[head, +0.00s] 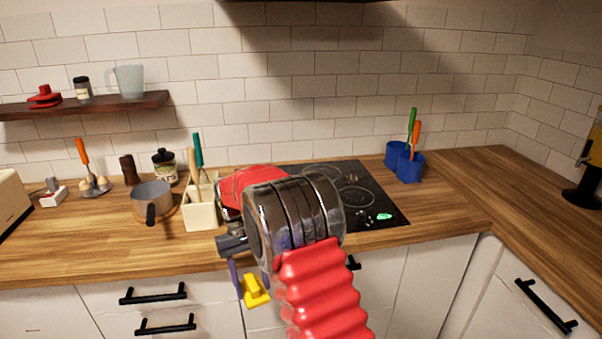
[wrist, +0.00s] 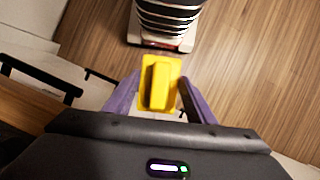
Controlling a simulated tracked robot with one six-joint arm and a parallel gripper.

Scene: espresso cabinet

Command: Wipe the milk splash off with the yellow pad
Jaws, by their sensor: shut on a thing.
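The yellow pad (head: 254,291) hangs in front of the cabinet fronts, below the counter edge. In the wrist view the yellow pad (wrist: 160,84) has a raised grip block, held between two purple fingers. My gripper (wrist: 158,95) is shut on this block, over the wooden floor. In the head view my gripper (head: 246,284) is partly hidden behind my arm. I cannot make out a milk splash for certain. A small bright green-white patch (head: 384,217) shows on the cooktop's front right; I cannot tell whether it is a display. My arm hides part of the counter and cooktop.
The black cooktop (head: 376,193) is set in the wooden counter (head: 80,246). A saucepan (head: 151,199) and cream utensil holder (head: 201,213) stand left, blue cups (head: 409,167) right. Black drawer handles (head: 153,293) stick out below. The counter right of the cooktop looks clear.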

